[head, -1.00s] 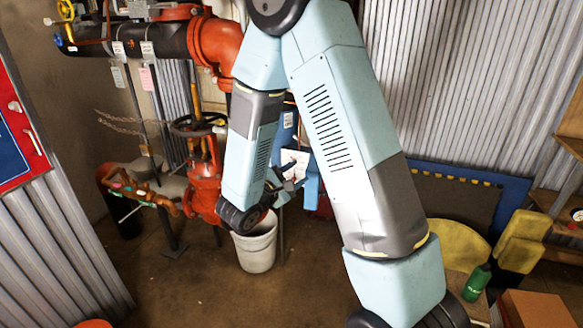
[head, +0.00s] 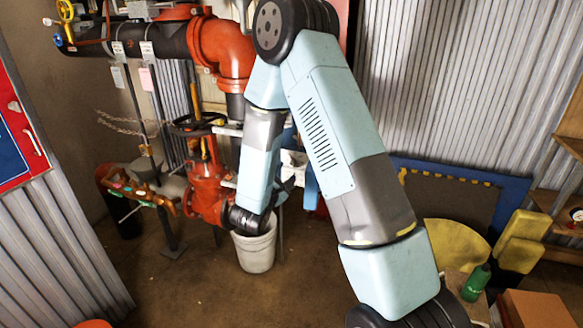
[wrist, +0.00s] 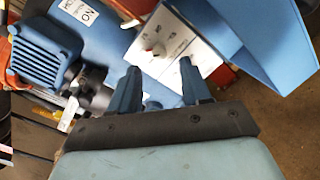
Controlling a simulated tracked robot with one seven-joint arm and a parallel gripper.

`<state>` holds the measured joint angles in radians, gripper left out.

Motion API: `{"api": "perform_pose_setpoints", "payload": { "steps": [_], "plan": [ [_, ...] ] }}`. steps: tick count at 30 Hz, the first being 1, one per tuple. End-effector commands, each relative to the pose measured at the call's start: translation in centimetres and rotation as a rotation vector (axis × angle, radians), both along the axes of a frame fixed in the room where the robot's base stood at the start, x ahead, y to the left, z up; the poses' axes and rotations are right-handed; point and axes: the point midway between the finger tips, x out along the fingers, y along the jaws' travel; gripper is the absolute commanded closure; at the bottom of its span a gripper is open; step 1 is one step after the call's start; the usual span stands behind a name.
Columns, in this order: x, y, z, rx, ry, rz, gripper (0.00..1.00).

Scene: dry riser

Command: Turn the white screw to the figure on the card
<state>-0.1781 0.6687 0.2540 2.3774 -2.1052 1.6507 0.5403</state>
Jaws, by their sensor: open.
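In the wrist view, my gripper (wrist: 160,78) is open, its two blue fingers apart with nothing held between them. Just beyond the fingertips is a white card (wrist: 182,42) with small print, too small to read. A small whitish knob-like piece (wrist: 151,38) with a reddish spot below it shows on or in front of the card; it may be the white screw, but I cannot be sure. I cannot tell its setting. In the head view my forearm hides most of the gripper.
In the wrist view, a blue actuator housing (wrist: 42,52) stands left of the fingers and a blue box (wrist: 268,38) close on the right. In the head view, red pipework (head: 215,48), a handwheel valve (head: 207,190) and a white bucket (head: 257,248) surround my arm.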

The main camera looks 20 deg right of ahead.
Motion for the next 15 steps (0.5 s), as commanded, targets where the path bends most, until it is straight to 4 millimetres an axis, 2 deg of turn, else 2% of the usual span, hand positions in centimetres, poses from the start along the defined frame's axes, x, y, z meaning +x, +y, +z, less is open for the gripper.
{"api": "perform_pose_setpoints", "payload": {
  "steps": [7,15],
  "plan": [
    [3.0,-2.4,0.0,0.0,-0.001,-0.002,0.53],
    [4.3,-3.4,0.0,0.0,0.001,-0.001,0.53]
  ]
}}
